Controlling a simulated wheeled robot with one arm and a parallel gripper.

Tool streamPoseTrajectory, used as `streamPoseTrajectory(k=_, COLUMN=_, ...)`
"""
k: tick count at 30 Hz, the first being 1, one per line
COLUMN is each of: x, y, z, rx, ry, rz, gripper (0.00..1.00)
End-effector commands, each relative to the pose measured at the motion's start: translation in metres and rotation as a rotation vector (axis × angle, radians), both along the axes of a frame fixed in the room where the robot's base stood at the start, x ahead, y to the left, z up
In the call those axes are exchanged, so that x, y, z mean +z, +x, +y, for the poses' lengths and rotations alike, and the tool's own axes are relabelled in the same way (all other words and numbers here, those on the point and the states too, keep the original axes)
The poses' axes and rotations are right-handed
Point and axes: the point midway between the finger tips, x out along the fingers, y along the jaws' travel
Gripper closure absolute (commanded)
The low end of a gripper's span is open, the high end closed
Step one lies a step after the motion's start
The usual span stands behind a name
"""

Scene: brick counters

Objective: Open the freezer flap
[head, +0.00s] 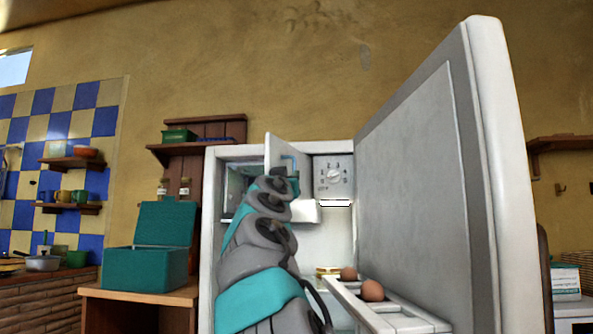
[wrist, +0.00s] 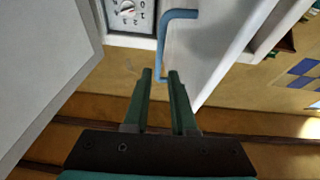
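The white freezer flap (head: 276,155) is at the top of the fridge. It stands ajar, swung out to the right, with the dark freezer compartment (head: 237,186) showing at its left. Its blue bar handle (head: 290,158) is partly hidden by my arm. In the wrist view the flap (wrist: 215,45) fills the upper middle and the handle (wrist: 163,45) points down at my gripper (wrist: 160,76). The two green fingers are apart, with the handle's lower end between or just beyond their tips. I see no clear contact. The gripper's tips are hidden in the head view.
The big fridge door (head: 420,180) stands wide open at the right, close to my arm. Eggs (head: 372,290) sit in its door shelf. The dial panel (head: 333,176) is right of the flap. A teal box (head: 146,268) stands on the left counter.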

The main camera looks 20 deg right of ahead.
Motion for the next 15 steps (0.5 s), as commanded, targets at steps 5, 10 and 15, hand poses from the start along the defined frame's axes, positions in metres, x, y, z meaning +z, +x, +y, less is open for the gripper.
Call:
streamPoseTrajectory(k=5, x=0.009, y=0.015, z=-0.011, rx=0.001, ry=0.004, rz=0.001, gripper=0.75)
streamPoseTrajectory(k=10, x=0.015, y=0.028, z=-0.021, rx=-0.001, ry=0.004, rz=0.001, gripper=0.75)
streamPoseTrajectory(k=15, x=0.022, y=0.039, z=-0.028, rx=0.001, ry=0.002, rz=0.0, gripper=0.75)
